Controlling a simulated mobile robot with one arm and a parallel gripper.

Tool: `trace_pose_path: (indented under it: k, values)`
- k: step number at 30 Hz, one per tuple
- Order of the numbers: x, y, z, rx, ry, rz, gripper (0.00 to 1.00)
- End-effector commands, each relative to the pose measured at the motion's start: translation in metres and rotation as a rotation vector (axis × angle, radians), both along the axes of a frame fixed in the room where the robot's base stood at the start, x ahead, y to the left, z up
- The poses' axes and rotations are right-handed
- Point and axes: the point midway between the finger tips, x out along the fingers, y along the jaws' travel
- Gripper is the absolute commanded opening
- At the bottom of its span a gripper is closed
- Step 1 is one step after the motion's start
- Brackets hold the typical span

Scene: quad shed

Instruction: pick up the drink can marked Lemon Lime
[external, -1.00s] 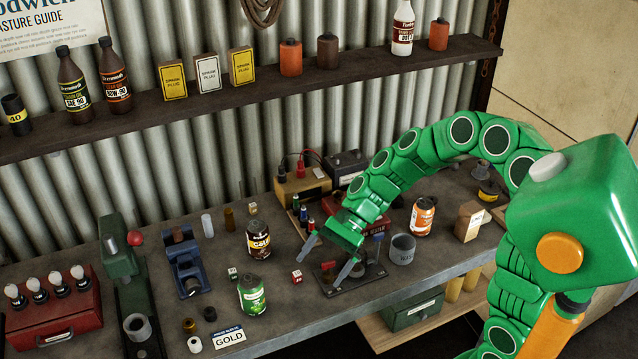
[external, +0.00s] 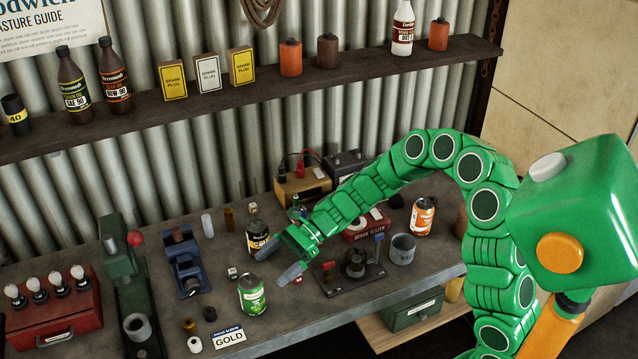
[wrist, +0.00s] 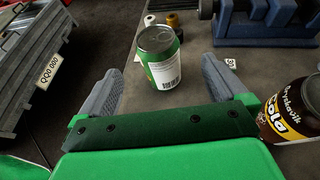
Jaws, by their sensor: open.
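A green drink can (external: 252,294) stands upright near the front of the bench; its lettering is too small to read. In the wrist view the green can (wrist: 161,60) stands ahead, between the lines of the two fingers and beyond the palm. My gripper (external: 273,264) is open and empty, above the bench, behind and to the right of the green can. Both grey fingers of my gripper (wrist: 163,87) show in the wrist view. A dark cola can (external: 257,237) stands behind the green can, partly hidden by my gripper. The cola can (wrist: 291,115) is close to the right finger.
A small white-and-green die (external: 232,272) lies behind the green can. A GOLD card (external: 229,338) and small bushings (external: 189,325) lie to its left. A blue vise (external: 186,265) stands further back. An orange can (external: 422,216) and grey cup (external: 402,249) stand to the right.

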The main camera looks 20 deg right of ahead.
Motion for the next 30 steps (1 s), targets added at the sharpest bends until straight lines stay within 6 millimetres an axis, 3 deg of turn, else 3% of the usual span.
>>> trace_pose_path:
  k: [6,16,30]
  values:
    - [-0.005,0.024,-0.011,-0.002,0.001,0.001,0.99]
    - [-0.009,0.038,-0.016,-0.002,-0.001,0.001,0.99]
    - [-0.019,0.078,-0.03,-0.002,-0.002,0.001,0.99]
